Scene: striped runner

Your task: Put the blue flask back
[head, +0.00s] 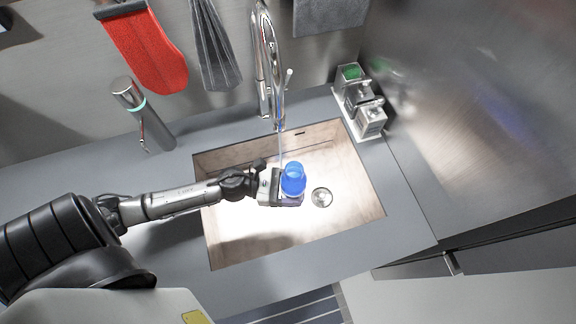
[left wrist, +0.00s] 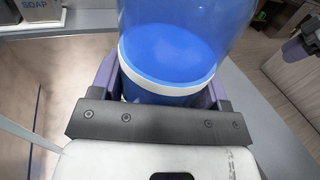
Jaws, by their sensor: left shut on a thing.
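The blue flask (head: 293,179) is held over the sink (head: 235,248) by my left gripper (head: 287,199), close to the thin stream of water under the faucet. In the left wrist view the flask (left wrist: 180,45) fills the middle, with a clear blue body and a white band near its base. My left gripper (left wrist: 165,85) is shut on it, with the purple fingers on either side of the band.
A chrome faucet (head: 268,70) stands behind the sink. A silver bottle (head: 150,125) stands on the counter to the left. A metal caddy (head: 362,108) with a green item is at the right.

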